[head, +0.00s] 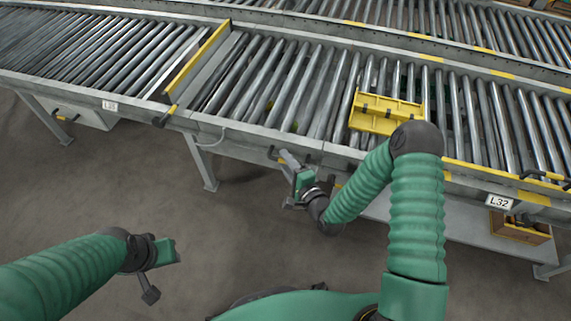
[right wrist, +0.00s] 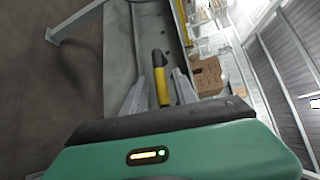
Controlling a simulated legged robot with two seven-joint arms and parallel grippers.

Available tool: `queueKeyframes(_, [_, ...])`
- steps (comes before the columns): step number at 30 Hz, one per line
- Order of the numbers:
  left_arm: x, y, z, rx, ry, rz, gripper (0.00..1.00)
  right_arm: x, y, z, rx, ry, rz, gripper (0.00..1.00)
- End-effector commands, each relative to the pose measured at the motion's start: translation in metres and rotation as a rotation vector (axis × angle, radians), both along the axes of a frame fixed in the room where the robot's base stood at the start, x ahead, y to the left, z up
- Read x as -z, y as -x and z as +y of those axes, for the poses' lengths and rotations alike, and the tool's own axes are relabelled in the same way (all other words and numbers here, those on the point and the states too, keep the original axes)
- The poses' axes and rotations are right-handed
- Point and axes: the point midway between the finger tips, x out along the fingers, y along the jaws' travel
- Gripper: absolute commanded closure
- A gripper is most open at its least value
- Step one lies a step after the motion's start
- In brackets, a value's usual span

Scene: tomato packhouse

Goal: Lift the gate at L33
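A yellow gate plate (head: 385,114) lies over the rollers near the middle, partly behind my right arm. No label reading L33 is legible. My right gripper (head: 291,163) is at the conveyor's front rail, below and left of that plate. In the right wrist view, a yellow lever handle with a black end (right wrist: 161,82) lies between the fingers of the right gripper (right wrist: 155,92). The fingers look apart, with a gap on the handle's left. My left gripper (head: 163,268) hangs over the floor at lower left, away from the conveyor; its fingers are unclear.
A label L32 (head: 499,202) is on the front rail at right; a blurred label (head: 110,105) is at left. Another yellow gate (head: 197,62) with a black-ended handle (head: 165,117) crosses the rollers at left. A box (head: 520,228) sits under the right end. The floor in front is clear.

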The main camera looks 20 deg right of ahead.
Motion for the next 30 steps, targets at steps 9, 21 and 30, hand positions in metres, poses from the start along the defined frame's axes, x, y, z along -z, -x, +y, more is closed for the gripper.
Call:
queueKeyframes(9, [0.0008,-0.0001,0.0000,0.000,0.000,0.000,0.64,-0.0001,-0.0037,0.0008,0.001,-0.001,0.000,0.68])
queueKeyframes(21, [0.0009,0.0000,0.0000,0.000,0.000,0.000,0.64,0.0008,-0.0031,0.0007,0.000,-0.001,0.002,1.00])
queueKeyframes(30, [0.0010,0.0000,0.0000,0.000,0.000,0.000,0.64,0.0018,-0.0027,0.0008,0.000,-0.001,0.005,1.00])
